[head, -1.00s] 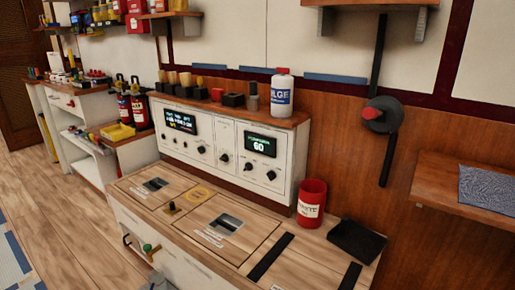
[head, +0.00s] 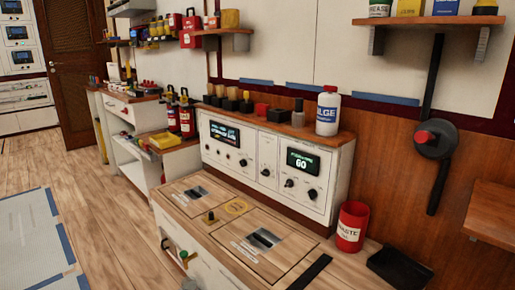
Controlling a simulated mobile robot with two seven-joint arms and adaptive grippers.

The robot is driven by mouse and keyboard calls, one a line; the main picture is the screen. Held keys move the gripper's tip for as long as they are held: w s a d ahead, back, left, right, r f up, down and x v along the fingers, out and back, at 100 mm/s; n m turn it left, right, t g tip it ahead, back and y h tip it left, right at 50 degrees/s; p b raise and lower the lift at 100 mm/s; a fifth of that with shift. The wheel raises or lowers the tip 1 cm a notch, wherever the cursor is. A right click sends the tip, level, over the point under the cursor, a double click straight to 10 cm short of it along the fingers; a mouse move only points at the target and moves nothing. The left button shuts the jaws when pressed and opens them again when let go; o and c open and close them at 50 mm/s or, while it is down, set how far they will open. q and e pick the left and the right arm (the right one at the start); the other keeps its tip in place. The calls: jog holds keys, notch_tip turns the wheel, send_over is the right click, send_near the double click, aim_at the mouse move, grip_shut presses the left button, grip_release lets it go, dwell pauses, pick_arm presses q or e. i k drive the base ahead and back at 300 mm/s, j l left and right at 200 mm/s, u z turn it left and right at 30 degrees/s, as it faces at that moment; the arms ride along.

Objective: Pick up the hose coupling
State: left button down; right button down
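I cannot clearly make out a hose coupling. A grey, narrow-topped piece (head: 298,112) stands on the ledge above the control panel, beside the white bottle (head: 328,110). Either is too small to identify for sure. Neither of my grippers shows in the head view.
A red waste can (head: 352,227) and a black tray (head: 400,268) stand at the counter's right. The control panel (head: 268,170) backs the counter. Red extinguishers (head: 187,118) and a yellow bin (head: 167,141) stand further left. Open floor (head: 110,210) lies at left.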

aim_at(298, 108)
jog(key=i+j, duration=0.25)
jog(key=j, duration=0.15)
jog(key=i+j+u, duration=0.1)
jog(key=j, duration=0.3)
jog(key=i+j, duration=0.35)
